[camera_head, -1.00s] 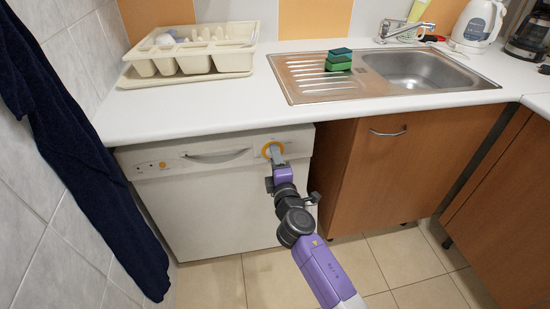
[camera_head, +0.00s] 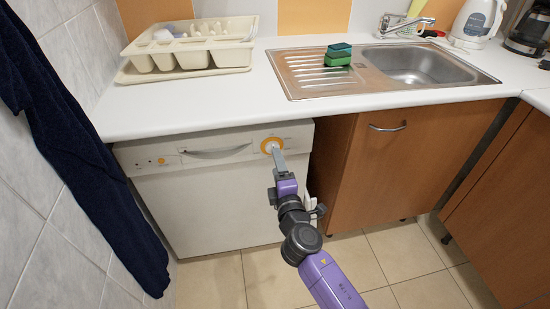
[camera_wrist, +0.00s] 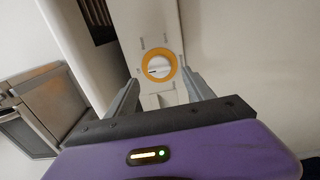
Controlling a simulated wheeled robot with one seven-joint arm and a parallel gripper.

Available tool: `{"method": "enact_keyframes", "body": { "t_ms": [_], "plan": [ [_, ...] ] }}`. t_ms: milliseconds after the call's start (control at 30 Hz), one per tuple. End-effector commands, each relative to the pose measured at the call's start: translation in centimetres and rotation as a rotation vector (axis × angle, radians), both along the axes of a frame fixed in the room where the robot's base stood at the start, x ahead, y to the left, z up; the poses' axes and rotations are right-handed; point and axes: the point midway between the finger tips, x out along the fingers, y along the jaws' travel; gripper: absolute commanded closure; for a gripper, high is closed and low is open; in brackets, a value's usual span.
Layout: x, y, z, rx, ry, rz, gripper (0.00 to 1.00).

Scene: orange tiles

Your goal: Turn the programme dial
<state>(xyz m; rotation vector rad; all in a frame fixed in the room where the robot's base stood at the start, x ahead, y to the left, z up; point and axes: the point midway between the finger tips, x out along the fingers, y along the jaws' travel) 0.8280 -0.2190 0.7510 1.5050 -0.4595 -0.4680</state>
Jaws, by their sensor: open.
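The programme dial (camera_head: 271,145) is a white knob inside an orange ring at the right end of the white dishwasher's (camera_head: 225,205) front panel. In the wrist view the dial (camera_wrist: 159,67) shows whole, beyond and between my fingertips. My gripper (camera_head: 278,155) is in front of the panel, just below the dial in the head view. In the wrist view my gripper (camera_wrist: 160,88) has its two grey fingers spread wide with nothing between them. The fingers appear apart from the knob.
A long handle (camera_head: 216,153) and small buttons (camera_head: 150,162) are on the same panel. The white worktop (camera_head: 190,105) overhangs it. A dark blue towel (camera_head: 85,150) hangs at left, and a brown cabinet (camera_head: 390,165) stands at right. The floor in front is clear.

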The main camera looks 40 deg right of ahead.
Motion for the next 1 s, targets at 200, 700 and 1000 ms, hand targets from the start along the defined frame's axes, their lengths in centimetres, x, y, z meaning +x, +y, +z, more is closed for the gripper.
{"method": "enact_keyframes", "body": {
  "t_ms": [200,700,1000],
  "plan": [
    [-1.8,1.3,0.0,0.000,0.000,0.001,0.39],
    [-2.0,1.4,0.0,0.000,0.000,0.001,0.39],
    [-1.3,2.5,0.7,0.086,-0.066,0.053,0.39]
  ]
}}
